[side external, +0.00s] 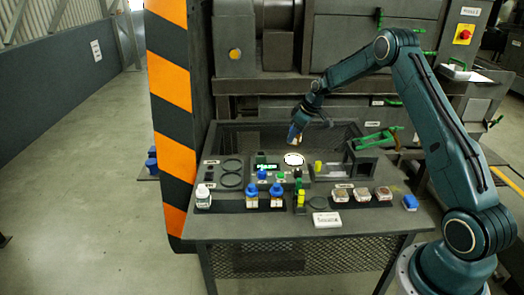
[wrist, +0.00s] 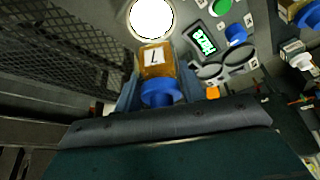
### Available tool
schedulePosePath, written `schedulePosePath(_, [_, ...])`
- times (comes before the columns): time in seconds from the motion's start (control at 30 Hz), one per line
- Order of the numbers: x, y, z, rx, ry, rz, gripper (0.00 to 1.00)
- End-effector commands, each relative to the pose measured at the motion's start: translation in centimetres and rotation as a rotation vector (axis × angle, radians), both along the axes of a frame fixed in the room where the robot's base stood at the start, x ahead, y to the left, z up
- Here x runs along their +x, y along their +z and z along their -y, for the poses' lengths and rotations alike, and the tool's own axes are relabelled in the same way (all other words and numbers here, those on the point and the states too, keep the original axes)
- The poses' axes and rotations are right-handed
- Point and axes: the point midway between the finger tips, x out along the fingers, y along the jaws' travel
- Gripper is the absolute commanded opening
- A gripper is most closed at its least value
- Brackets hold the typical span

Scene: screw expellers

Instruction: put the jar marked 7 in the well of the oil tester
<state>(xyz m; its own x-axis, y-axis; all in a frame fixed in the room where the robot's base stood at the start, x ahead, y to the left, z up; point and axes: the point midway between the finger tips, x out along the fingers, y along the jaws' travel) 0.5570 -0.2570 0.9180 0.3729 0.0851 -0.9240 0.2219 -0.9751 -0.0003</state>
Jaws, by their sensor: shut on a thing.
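The jar marked 7 (wrist: 157,62) is amber with a blue cap and a white label. My gripper (wrist: 158,82) is shut on it, with a finger on either side. In the side external view my gripper (side external: 298,128) is above the bench, with the small jar (side external: 293,137) at its tip. The well of the oil tester (side external: 293,159) is a bright white lit disc just below the jar; it also shows in the wrist view (wrist: 151,18), beyond the jar's label end. The jar appears apart from the well. The tester's green display (wrist: 202,39) is lit.
Two blue-capped jars (side external: 264,190) and a white bottle (side external: 203,195) stand along the bench front. Several small dishes (side external: 362,194) sit at right. A green-handled device (side external: 372,140) stands right of the well. A mesh panel (side external: 240,135) is behind.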

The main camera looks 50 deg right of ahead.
Motion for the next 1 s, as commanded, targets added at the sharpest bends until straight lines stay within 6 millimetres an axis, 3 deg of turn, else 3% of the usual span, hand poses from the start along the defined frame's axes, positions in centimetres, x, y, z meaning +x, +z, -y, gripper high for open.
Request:
schedulePosePath(0.47, [-0.1,-0.7,0.3,0.0,-0.005,0.001,0.11])
schedulePosePath(1.0, [-0.1,-4.1,0.3,0.0,-0.005,0.001,0.11])
